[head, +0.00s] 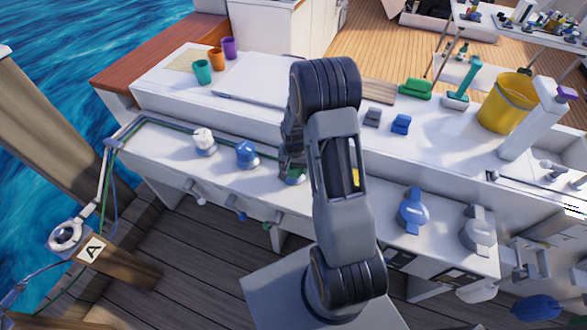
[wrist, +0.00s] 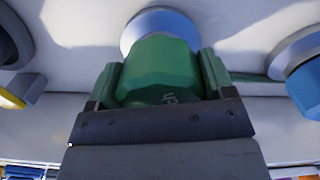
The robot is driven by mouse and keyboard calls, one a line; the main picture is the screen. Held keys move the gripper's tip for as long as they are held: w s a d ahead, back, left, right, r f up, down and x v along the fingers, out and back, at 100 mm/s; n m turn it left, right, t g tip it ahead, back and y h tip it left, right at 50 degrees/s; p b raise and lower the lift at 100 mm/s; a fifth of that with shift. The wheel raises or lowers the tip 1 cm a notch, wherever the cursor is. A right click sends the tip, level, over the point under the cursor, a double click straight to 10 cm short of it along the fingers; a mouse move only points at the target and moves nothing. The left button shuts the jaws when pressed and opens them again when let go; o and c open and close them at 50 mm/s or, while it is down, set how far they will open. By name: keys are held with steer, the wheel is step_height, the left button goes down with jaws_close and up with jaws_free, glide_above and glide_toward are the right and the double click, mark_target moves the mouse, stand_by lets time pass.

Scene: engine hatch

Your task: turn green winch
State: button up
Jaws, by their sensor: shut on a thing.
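The green winch (wrist: 160,70) fills the middle of the wrist view, a faceted green drum on a pale metal base. My gripper (wrist: 160,85) is shut on it, with one finger against each side. In the head view only a small part of the green winch (head: 294,180) shows on the white ledge, beside my arm. My arm hides most of it and the fingers there.
A white winch (head: 204,139) and a blue winch (head: 246,153) stand left on the same ledge. Blue and grey fittings (head: 413,212) sit to the right.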

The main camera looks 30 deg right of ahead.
steer(key=shift+m, duration=0.8)
steer(key=o, duration=0.9)
step_height(320, 180, up, 14)
steer(key=shift+f, duration=0.1)
stand_by(0.6)
